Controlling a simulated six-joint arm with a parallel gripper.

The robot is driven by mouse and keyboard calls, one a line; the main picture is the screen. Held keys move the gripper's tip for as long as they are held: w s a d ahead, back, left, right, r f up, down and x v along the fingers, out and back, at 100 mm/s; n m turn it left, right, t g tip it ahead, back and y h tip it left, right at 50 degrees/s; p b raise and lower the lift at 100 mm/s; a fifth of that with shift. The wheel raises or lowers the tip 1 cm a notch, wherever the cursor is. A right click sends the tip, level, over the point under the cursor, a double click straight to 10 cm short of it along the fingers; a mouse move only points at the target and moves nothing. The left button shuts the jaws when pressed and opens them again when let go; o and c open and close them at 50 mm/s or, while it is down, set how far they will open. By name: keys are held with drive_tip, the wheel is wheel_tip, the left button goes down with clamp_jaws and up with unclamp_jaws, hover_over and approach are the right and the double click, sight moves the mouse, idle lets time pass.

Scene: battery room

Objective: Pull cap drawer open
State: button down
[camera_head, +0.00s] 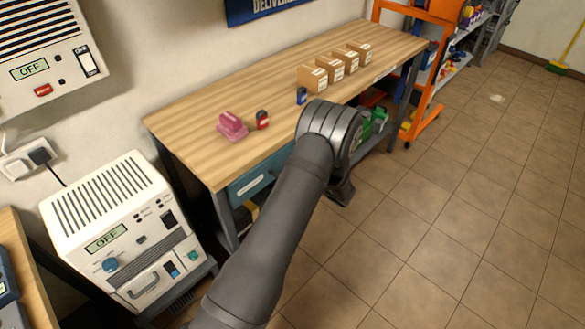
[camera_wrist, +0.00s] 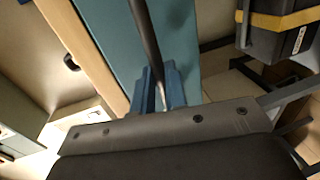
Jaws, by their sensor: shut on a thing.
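The teal cap drawer (camera_head: 243,187) sits under the front edge of the wooden workbench, with a white label on its front. Its front looks about level with the bench edge, and its right part is hidden behind my arm. In the wrist view the teal drawer front (camera_wrist: 110,25) fills the upper middle. A dark bar handle (camera_wrist: 146,38) runs down across it. My gripper (camera_wrist: 160,72) has blue fingers, one on each side of the handle, and is shut on it. The head view does not show my fingers; my arm hides them.
On the bench top (camera_head: 190,130) are a pink object (camera_head: 231,126), a small red item (camera_head: 262,120), a small blue item (camera_head: 302,96) and several cardboard boxes (camera_head: 313,79). A white machine (camera_head: 120,230) stands left of the bench. The tiled floor (camera_head: 450,210) in front is clear.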

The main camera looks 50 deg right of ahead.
drive_tip(key=f+v, duration=0.2)
drive_tip(key=v, duration=1.1)
drive_tip(key=s+f+v, duration=0.1)
drive_tip(key=f+v, duration=0.2)
drive_tip(key=v, duration=0.9)
drive_tip(key=shift+s, duration=0.4)
drive_tip(key=shift+f, duration=0.1)
drive_tip(key=c, duration=1.5)
unclamp_jaws()
drive_tip(key=shift+o, duration=0.2)
drive_tip(key=v, duration=1.7)
drive_tip(key=shift+s, duration=0.25)
drive_tip(key=shift+w, duration=0.1)
drive_tip(key=x, duration=1.7)
drive_tip(key=shift+w, duration=0.25)
drive_tip(key=shift+s, duration=0.1)
